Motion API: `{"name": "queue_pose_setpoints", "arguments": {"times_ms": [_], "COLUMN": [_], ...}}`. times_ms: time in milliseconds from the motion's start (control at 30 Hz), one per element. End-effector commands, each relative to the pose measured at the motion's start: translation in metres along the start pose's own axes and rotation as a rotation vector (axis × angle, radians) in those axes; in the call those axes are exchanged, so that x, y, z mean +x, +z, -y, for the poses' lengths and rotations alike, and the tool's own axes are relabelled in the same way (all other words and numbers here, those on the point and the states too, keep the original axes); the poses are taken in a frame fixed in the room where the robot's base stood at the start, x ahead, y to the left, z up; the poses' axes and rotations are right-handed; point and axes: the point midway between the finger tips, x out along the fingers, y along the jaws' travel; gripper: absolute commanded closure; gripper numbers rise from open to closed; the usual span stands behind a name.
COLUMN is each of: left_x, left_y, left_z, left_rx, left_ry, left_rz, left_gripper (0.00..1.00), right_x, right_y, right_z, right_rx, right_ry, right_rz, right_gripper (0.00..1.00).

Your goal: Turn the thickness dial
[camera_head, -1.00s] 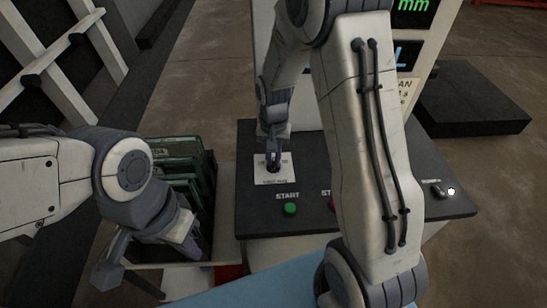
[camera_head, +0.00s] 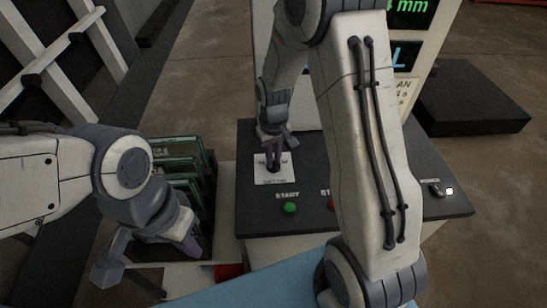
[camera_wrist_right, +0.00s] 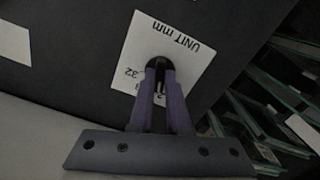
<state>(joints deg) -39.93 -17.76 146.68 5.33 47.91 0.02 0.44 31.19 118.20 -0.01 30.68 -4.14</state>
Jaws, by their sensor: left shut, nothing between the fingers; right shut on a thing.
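The thickness dial is a small dark knob on a white plate (camera_head: 268,176) on the dark console top. In the right wrist view the knob (camera_wrist_right: 159,64) sits on the plate, which reads "UNIT mm" with numbers around it. My right gripper (camera_head: 273,160) points down at the knob. Its two purple fingers (camera_wrist_right: 160,84) are shut on the knob and hide part of it. My left gripper (camera_head: 128,262) is at lower left, away from the dial, shut and empty; its fingertips are hard to make out.
A green START button (camera_head: 290,208) and a partly hidden red button (camera_head: 331,203) are in front of the dial. A small switch with a lit lamp (camera_head: 449,190) is at the console's right. Glass panes (camera_head: 180,165) stand in a rack at left. A display (camera_head: 408,12) shows green "mm".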

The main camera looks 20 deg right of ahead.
Motion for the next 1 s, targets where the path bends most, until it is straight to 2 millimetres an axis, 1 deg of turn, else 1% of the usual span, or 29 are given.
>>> {"name": "queue_pose_setpoints", "arguments": {"times_ms": [367,400,467,500,833,933,1000], "left_x": [0.0,0.0,0.0,0.0,0.001,0.002,0.004], "left_y": [0.0,0.0,0.0,0.0,0.0,0.0,0.0], "left_z": [0.0,0.0,0.0,0.0,0.0,0.0,0.0], "left_rx": [0.0,0.0,0.0,0.0,0.0,0.0,0.0], "left_ry": [0.0,0.0,0.0,0.0,0.0,0.0,0.0], "left_rz": [0.0,0.0,0.0,0.0,0.0,0.0,0.0], "left_gripper": [1.0,1.0,1.0,1.0,1.0,1.0,1.0], "right_x": [-0.001,-0.001,-0.001,-0.001,-0.003,-0.013,-0.024], "right_y": [-0.002,-0.002,-0.002,-0.002,-0.001,-0.002,-0.002], "right_z": [0.0,0.0,0.0,0.0,0.0,0.0,0.0], "right_rx": [-0.005,-0.005,-0.005,-0.005,-0.004,-0.004,-0.005], "right_ry": [0.0,0.0,0.0,0.0,0.0,0.0,0.001], "right_rz": [-0.006,-0.007,-0.006,-0.006,-0.003,-0.007,-0.01], "right_gripper": [1.0,0.81,0.58,0.55,0.55,0.55,0.55]}}
